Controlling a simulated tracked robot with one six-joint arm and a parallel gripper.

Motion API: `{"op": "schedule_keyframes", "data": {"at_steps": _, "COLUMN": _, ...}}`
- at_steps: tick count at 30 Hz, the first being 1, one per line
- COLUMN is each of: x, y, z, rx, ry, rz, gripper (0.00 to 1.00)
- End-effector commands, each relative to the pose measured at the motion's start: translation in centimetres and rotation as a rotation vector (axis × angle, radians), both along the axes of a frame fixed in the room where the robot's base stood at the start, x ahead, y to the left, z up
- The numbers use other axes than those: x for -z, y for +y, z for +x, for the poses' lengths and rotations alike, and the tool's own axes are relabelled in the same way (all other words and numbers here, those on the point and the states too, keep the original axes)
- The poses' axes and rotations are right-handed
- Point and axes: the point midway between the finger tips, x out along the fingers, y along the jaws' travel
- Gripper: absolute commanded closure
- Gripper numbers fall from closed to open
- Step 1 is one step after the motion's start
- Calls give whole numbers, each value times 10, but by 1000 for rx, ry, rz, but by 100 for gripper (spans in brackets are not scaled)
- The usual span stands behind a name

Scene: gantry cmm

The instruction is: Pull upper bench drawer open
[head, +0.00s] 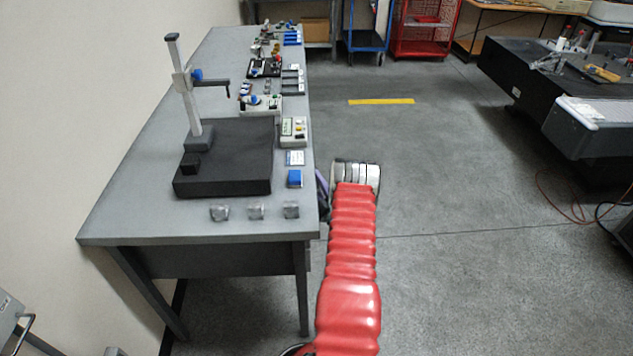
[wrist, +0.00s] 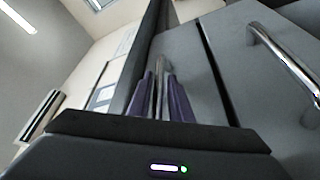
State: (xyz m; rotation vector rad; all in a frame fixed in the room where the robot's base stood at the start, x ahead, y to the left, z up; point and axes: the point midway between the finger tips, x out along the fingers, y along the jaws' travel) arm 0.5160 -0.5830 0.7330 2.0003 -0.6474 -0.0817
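In the wrist view, the upper drawer front (wrist: 185,50) is a grey panel of the bench, seen strongly rolled. A dark seam divides it from the neighbouring lower drawer front (wrist: 240,80), and the two fronts look about flush. My gripper (wrist: 161,80) has purple fingers, close together on either side of the upper drawer's slim metal handle (wrist: 160,72); it looks shut on this handle. In the head view, my gripper (head: 322,186) is at the bench's right side, mostly hidden by my wrist. The drawer fronts are hidden there.
The lower drawer's metal handle (wrist: 285,60) is just to the right in the wrist view. The bench top (head: 150,190) carries a black plate with a stand (head: 225,170), small blocks and gauges. Open floor (head: 450,190) lies right of the bench; a dark granite table (head: 540,75) stands beyond.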

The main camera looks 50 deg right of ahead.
Motion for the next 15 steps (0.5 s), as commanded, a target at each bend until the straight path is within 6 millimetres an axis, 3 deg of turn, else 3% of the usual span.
{"op": "schedule_keyframes", "data": {"at_steps": 3, "x": 0, "y": 0, "z": 0, "rx": 0, "ry": 0, "rz": 0, "gripper": 83}}
{"op": "schedule_keyframes", "data": {"at_steps": 10, "x": 0, "y": 0, "z": 0, "rx": -1, "ry": 1, "rz": 0, "gripper": 99}}
{"op": "schedule_keyframes", "data": {"at_steps": 15, "x": 1, "y": 0, "z": -1, "rx": 0, "ry": 1, "rz": 1, "gripper": 100}}
